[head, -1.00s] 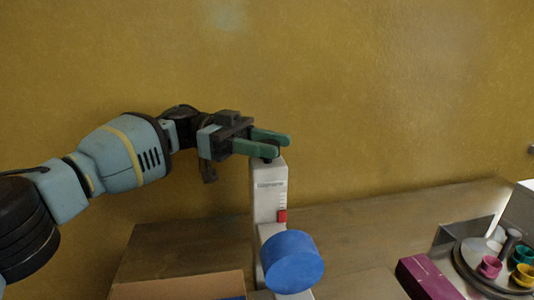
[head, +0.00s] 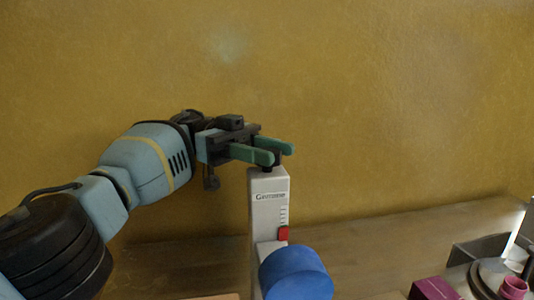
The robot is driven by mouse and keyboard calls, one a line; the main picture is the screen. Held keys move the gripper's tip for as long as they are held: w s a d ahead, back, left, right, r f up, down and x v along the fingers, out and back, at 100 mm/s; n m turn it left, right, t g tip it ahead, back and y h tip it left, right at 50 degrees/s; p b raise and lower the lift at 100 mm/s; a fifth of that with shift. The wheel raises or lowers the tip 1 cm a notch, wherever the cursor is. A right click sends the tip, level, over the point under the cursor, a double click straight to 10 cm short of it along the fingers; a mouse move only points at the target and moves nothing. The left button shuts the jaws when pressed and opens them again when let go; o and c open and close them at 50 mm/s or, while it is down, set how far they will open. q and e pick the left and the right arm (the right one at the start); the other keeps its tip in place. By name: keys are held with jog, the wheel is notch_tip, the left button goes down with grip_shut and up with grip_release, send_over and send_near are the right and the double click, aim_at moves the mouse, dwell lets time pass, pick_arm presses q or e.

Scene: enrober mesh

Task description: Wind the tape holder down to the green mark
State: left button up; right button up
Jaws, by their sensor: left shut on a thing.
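A pale column (head: 268,205) stands upright on the table, with a printed label and a scale of short lines on its front. A red pointer (head: 283,233) sits beside the lower end of the scale. A blue round tape holder (head: 297,274) is on the column's front, its lower part cut off by the picture edge. My left gripper (head: 277,154), with green fingers, is at the column's top, shut on the dark knob (head: 272,165) there. The fingers partly hide the knob. I see no green mark. My right gripper is not in view.
A magenta box (head: 433,289) lies at the lower right. Beside it is a grey round tray (head: 484,279) with a pink cup (head: 514,288). The table (head: 385,245) between column and tray is bare. A yellow wall stands behind.

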pick_arm(q)
jog(key=shift+r, duration=0.1)
jog(key=o, duration=0.8)
jog(key=shift+o, duration=0.7)
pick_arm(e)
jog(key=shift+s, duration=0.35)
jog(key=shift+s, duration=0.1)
